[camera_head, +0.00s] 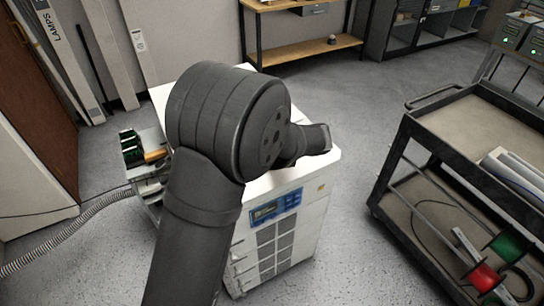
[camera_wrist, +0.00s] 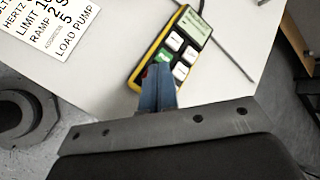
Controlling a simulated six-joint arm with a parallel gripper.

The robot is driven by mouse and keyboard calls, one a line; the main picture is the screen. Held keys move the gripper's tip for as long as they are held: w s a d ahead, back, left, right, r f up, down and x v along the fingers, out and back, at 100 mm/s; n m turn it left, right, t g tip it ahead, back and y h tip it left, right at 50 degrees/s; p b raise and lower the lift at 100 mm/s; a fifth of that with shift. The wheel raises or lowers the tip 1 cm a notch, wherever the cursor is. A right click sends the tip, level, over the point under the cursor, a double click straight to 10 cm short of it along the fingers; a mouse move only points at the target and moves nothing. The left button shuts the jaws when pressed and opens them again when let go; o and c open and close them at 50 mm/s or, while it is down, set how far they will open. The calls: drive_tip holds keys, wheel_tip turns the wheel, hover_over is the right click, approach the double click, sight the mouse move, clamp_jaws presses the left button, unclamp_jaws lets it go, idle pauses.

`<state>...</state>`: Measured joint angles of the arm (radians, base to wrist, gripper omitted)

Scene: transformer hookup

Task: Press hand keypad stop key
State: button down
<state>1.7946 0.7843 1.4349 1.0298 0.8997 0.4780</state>
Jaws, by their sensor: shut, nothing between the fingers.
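The hand keypad (camera_wrist: 183,46) lies on the white top surface in the wrist view. It has a yellow edge, a dark face, a small display at its upper end, several pale keys and a green key (camera_wrist: 164,57). A bit of red shows at the keypad's lower left, right beside my fingertips; my fingers partly cover this part. My gripper (camera_wrist: 158,70) has blue fingers, shut together with nothing between them, over the keypad's lower left end. I cannot tell whether the tips touch a key. In the head view my arm hides the keypad and the fingers.
A printed card (camera_wrist: 50,25) with settings text lies left of the keypad. A thin dark rod (camera_wrist: 225,55) lies to its right. The white cabinet (camera_head: 280,238) has a blue panel (camera_head: 276,206) on its front. A black cart (camera_head: 440,125) with spools stands to the right.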

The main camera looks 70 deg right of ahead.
drive_tip(key=shift+r, duration=0.25)
drive_tip(key=shift+r, duration=0.1)
drive_tip(key=shift+r, duration=2.4)
wheel_tip(320, 180, up, 4)
drive_tip(key=shift+f, duration=0.1)
